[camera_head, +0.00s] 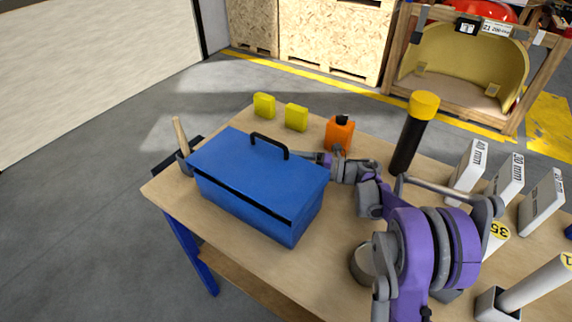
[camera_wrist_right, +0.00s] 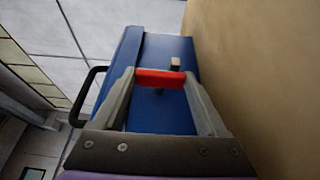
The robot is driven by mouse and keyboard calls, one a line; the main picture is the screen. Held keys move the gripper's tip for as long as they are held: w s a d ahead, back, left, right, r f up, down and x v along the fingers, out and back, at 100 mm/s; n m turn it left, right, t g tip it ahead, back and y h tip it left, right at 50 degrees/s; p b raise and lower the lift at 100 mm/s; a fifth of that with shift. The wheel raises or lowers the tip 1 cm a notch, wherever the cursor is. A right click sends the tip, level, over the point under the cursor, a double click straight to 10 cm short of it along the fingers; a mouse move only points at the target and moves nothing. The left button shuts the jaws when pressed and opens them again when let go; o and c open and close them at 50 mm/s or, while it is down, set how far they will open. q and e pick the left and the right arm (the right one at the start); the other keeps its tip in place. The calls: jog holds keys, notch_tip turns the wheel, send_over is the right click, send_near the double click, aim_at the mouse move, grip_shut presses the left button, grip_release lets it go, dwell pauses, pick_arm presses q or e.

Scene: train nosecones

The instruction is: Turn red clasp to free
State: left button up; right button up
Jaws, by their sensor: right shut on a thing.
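A blue toolbox (camera_head: 258,185) with a black top handle (camera_head: 270,141) stands on the wooden table. In the right wrist view, the red clasp (camera_wrist_right: 152,78) sits on the blue side of the toolbox (camera_wrist_right: 160,112). My right gripper (camera_wrist_right: 161,76) has one finger at each end of the red clasp and is shut on it. In the head view, my right arm reaches round to the far right side of the toolbox, and the right gripper (camera_head: 318,157) is partly hidden there. The clasp is hidden in the head view. My left gripper is not in view.
Two yellow blocks (camera_head: 264,105) and an orange canister (camera_head: 339,133) stand behind the toolbox. A black cylinder with a yellow cap (camera_head: 413,130) and several white labelled blocks (camera_head: 503,180) stand at the right. A wooden handle (camera_head: 181,137) stands left of the toolbox.

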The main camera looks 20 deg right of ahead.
dwell(0.3)
jog(key=o, duration=1.3)
jog(key=v, duration=1)
jog(key=shift+s+d, duration=0.15)
jog(key=shift+d, duration=0.25)
